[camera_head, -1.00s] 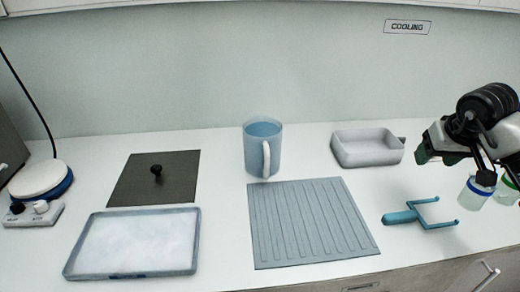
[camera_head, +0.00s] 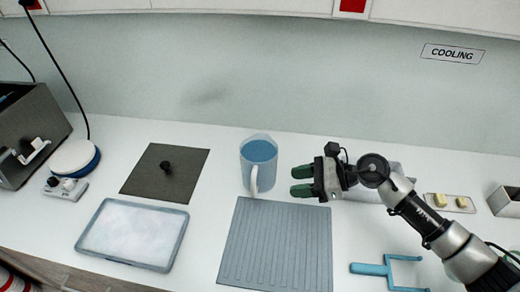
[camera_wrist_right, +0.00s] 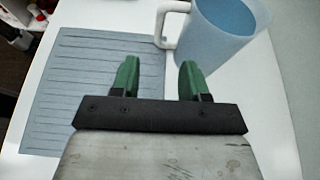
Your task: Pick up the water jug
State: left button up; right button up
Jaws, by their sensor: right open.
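The water jug (camera_head: 259,160) is a translucent bluish pitcher with a white handle, standing upright on the counter behind the grey ribbed mat. It holds blue water. In the right wrist view the jug (camera_wrist_right: 228,38) is at the top right, with its handle (camera_wrist_right: 168,26) pointing left. My right gripper (camera_head: 300,181) is open and empty, its green fingertips just right of the jug and pointing toward it, apart from it. In the wrist view the fingers (camera_wrist_right: 158,78) are spread with the handle ahead of them. My left gripper is not in view.
The ribbed mat (camera_head: 276,250) lies in front of the jug. A dark plate with a knob (camera_head: 150,186) and a white-filled tray (camera_head: 100,256) are at left. A grey dish (camera_head: 385,178) is partly hidden behind my right arm. A blue fork-like tool (camera_head: 372,269) lies front right.

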aim_at(258, 172)
jog(key=p+x, duration=0.4)
jog(key=x, duration=0.7)
jog(key=shift+s+r, duration=0.1)
jog(key=shift+r, duration=0.1)
jog(key=shift+a+f, duration=0.15)
jog(key=shift+a, duration=0.05)
jog(key=shift+d, duration=0.15)
jog(key=shift+c, duration=0.5)
grip_shut()
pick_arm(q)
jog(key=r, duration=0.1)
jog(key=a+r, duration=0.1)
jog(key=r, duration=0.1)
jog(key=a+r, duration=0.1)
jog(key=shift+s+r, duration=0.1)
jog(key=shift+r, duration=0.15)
